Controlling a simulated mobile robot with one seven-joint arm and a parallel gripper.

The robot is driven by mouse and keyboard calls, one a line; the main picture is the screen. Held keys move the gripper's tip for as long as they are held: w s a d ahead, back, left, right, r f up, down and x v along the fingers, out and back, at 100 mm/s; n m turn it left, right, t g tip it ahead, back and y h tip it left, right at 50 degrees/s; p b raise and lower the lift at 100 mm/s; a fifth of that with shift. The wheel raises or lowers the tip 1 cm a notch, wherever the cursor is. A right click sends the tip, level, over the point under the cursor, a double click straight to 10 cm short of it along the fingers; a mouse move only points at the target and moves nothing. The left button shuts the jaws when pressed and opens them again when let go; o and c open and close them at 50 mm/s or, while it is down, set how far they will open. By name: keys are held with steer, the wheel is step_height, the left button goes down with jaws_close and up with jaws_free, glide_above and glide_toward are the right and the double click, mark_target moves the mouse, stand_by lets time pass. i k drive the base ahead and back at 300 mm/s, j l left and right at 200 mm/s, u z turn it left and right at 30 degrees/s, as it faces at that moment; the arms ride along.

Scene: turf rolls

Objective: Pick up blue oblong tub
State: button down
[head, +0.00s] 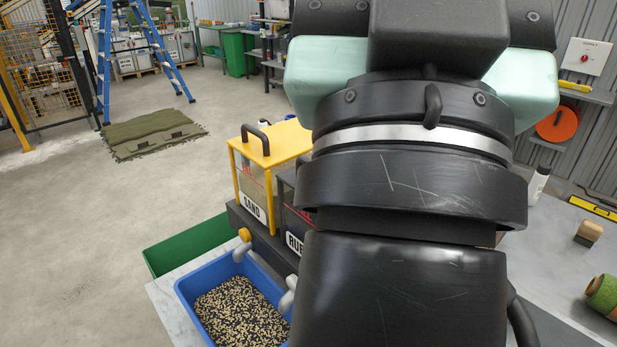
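The blue oblong tub (186,286) sits at the lower left on the light worktop. It is filled with small tan and black granules, and its right end is hidden behind my arm. A grey spout and a second grey fitting from the dispensers reach over its far and right rims. My black arm fills the middle of the view, to the right of the tub. My gripper's fingers are not visible in this view, so its opening and anything in it cannot be seen.
A yellow-topped dispenser marked SAND (252,175) stands behind the tub, with another labelled dispenser (293,226) beside it. A green bin (190,244) is beyond the worktop edge (166,300).

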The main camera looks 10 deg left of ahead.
mark_target(230, 303)
steer(key=i+j+u, duration=0.2)
steer(key=u, duration=0.15)
steer(key=i+j+u, duration=0.5)
steer(key=u, duration=0.2)
